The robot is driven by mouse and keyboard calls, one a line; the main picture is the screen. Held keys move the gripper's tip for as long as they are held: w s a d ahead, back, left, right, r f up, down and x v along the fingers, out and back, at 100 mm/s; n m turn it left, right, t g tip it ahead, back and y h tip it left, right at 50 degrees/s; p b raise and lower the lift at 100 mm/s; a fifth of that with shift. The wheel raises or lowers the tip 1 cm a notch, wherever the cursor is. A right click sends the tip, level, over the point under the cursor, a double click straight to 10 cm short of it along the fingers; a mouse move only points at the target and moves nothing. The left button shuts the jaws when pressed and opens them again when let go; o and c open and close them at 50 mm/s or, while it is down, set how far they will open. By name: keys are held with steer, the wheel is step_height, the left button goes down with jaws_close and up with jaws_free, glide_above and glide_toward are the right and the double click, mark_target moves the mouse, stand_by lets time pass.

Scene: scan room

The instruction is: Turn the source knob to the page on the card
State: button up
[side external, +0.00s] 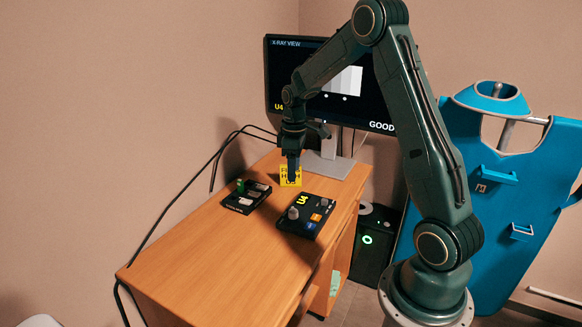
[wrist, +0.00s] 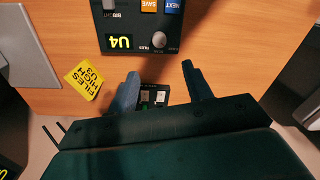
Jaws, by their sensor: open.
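The black control box (side external: 308,215) lies on the desk with a grey knob (side external: 293,212) beside a yellow U4 label. In the wrist view this knob (wrist: 159,40) has a small FILES label near it. A second knob (side external: 325,202) on the box has a BRIGHT label in the wrist view. The yellow card (side external: 290,176) stands behind the box; in the wrist view the card (wrist: 83,80) reads FILES HIGH U3. My gripper (side external: 292,180) is open and empty in front of the card; in the wrist view its fingers (wrist: 160,82) are apart from the knob.
A smaller black box (side external: 245,198) with a green part lies left of the control box. The monitor (side external: 330,85) behind shows X-RAY VIEW, U4 and GOOD. A blue apron (side external: 490,190) hangs at right. The desk (side external: 215,260) is clear at the front.

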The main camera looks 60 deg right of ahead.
mark_target(294, 211)
steer(key=shift+d+f, duration=0.1)
steer(key=shift+f, duration=0.1)
steer(key=f, duration=1.3)
steer(key=shift+s+a+f, duration=0.1)
steer(key=shift+a+f, duration=0.2)
steer(key=shift+f, duration=0.05)
steer(key=shift+c, duration=0.4)
steer(key=c, duration=0.9)
